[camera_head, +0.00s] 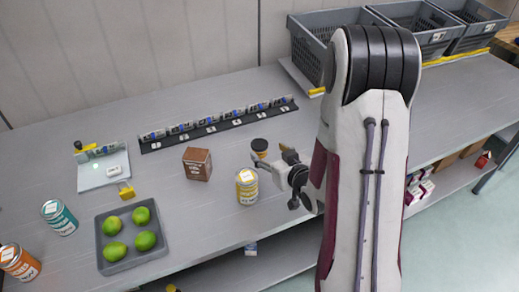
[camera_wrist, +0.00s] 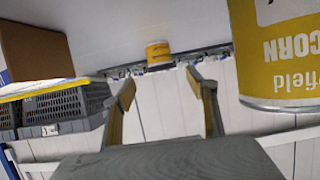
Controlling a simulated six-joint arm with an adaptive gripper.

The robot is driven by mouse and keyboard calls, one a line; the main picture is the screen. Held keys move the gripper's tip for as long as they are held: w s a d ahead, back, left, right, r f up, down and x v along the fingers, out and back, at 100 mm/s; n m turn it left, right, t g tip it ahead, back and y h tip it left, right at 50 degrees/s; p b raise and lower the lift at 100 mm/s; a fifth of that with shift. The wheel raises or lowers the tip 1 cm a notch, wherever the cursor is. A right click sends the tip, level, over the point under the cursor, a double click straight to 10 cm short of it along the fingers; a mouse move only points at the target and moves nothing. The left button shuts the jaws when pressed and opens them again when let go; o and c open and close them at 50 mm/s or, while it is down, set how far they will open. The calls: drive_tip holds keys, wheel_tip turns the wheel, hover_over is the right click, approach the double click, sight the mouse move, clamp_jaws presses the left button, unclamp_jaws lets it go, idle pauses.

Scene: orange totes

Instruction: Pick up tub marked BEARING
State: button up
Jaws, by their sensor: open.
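A small tub with a dark lid and a yellow band (camera_head: 259,147) stands upright on the grey bench, behind the yellow corn can (camera_head: 247,187). Its marking is too small to read. In the wrist view, which is upside down, the yellow and white tub (camera_wrist: 158,52) shows ahead, between the fingers and apart from them. My gripper (camera_head: 289,178) is open and empty, low over the bench, to the right of the corn can. Its two fingers are spread in the wrist view (camera_wrist: 161,84). The corn can (camera_wrist: 283,50) stands close on that view's right.
A labelled dark rail (camera_head: 220,127) holding several small items runs behind the tub. A brown box (camera_head: 197,164) stands to its left. A grey tray of limes (camera_head: 131,236) is front left. Grey crates (camera_head: 330,38) stand at the back right. My arm hides part of the bench.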

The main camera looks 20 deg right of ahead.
sight(261, 146)
drive_tip(key=shift+x, duration=1.3)
drive_tip(key=shift+w, duration=0.1)
drive_tip(key=shift+x, duration=2.5)
drive_tip(key=shift+a+f, duration=0.1)
drive_tip(key=c, duration=1.2)
